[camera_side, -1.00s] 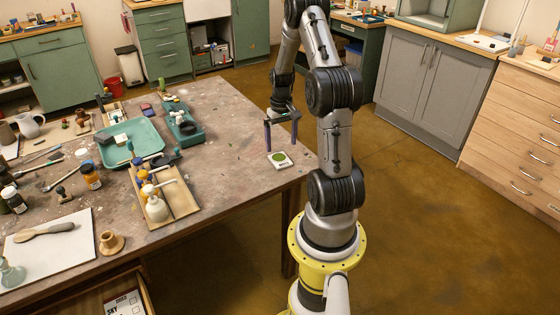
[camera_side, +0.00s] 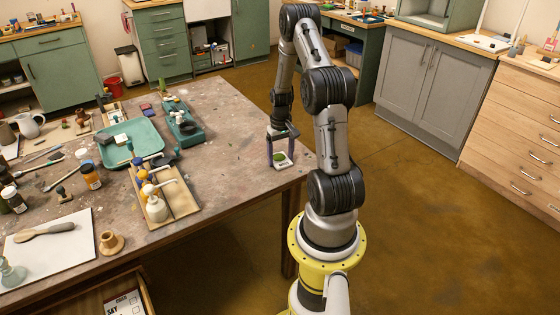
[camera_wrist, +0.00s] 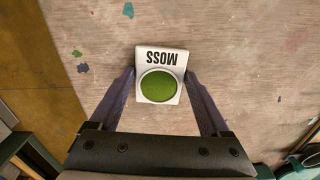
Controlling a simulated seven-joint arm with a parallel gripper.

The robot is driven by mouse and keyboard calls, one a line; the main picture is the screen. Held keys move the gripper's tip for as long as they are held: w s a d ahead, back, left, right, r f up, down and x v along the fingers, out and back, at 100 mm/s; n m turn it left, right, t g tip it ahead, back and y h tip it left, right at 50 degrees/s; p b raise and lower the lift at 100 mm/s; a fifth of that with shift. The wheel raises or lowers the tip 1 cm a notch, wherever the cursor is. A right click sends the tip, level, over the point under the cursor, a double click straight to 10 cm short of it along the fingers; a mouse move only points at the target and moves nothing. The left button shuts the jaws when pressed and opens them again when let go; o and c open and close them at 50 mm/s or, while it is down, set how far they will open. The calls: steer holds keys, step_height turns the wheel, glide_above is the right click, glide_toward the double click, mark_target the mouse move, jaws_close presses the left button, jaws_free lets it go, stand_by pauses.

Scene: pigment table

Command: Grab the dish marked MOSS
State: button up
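The dish marked MOSS (camera_wrist: 160,57) is a small white block with a round well of green pigment, and its label reads upside down in the wrist view. In the side view the dish (camera_side: 282,165) lies on the table near its right corner. My gripper (camera_wrist: 157,72) is low over it, with one purple finger on each side of the dish. The fingers are spread to about the dish's width; whether they touch its sides I cannot tell. In the side view my gripper (camera_side: 281,163) points straight down and its fingers partly frame the dish.
The worn table (camera_side: 235,140) is bare around the dish, and its edge is close by on the right. A teal tray (camera_side: 130,140), a green palette box (camera_side: 183,125) and a wooden board with bottles (camera_side: 182,200) stand to the left.

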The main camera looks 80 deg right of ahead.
steer(key=c, duration=0.9)
steer(key=shift+c, duration=0.2)
